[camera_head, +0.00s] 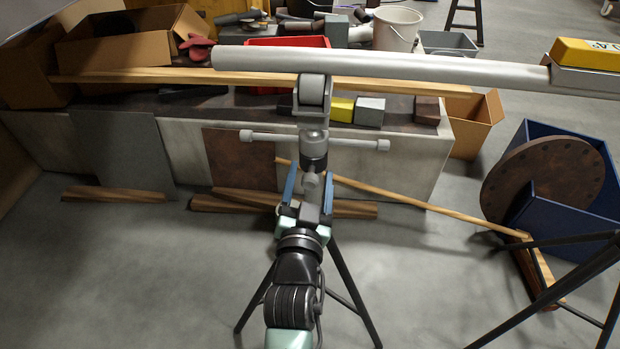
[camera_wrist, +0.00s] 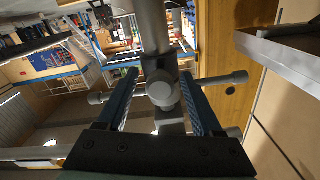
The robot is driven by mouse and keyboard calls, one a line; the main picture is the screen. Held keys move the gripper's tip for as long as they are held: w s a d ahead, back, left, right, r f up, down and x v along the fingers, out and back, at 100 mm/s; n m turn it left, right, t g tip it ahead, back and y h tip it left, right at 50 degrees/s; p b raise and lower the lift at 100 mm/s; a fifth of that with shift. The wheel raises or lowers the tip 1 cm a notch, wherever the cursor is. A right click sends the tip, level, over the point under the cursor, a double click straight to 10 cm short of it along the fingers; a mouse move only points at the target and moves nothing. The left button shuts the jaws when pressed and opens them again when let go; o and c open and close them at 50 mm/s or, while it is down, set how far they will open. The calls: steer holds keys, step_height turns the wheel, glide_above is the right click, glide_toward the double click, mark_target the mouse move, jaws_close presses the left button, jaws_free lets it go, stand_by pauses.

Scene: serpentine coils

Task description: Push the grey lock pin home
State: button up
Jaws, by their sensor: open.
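A grey stand head with a roller on top (camera_head: 312,92) stands in the middle of the head view. The grey lock pin appears as a round-ended knob (camera_head: 312,182) on the front of its post, facing me. In the wrist view the knob (camera_wrist: 163,90) shows nearly end-on. My gripper (camera_wrist: 160,76) is open, with one blue finger on each side of the knob and visible gaps to both. Whether anything touches the pin, and how deep it sits, I cannot tell. A grey cross bar (camera_head: 350,143) with capped ends passes through the post above the pin.
A long grey pipe (camera_head: 400,68) lies across the roller. Behind stands a bench (camera_head: 400,160) with blocks and boxes. Dark tripod legs (camera_head: 350,290) spread below. A blue crate (camera_head: 570,215) with a rusty disc (camera_head: 545,185) stands right.

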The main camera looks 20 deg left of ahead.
steer(key=shift+s, duration=0.1)
steer(key=p+v, duration=0.2)
steer(key=v, duration=1)
steer(key=shift+s, duration=0.4)
steer(key=shift+d, duration=0.15)
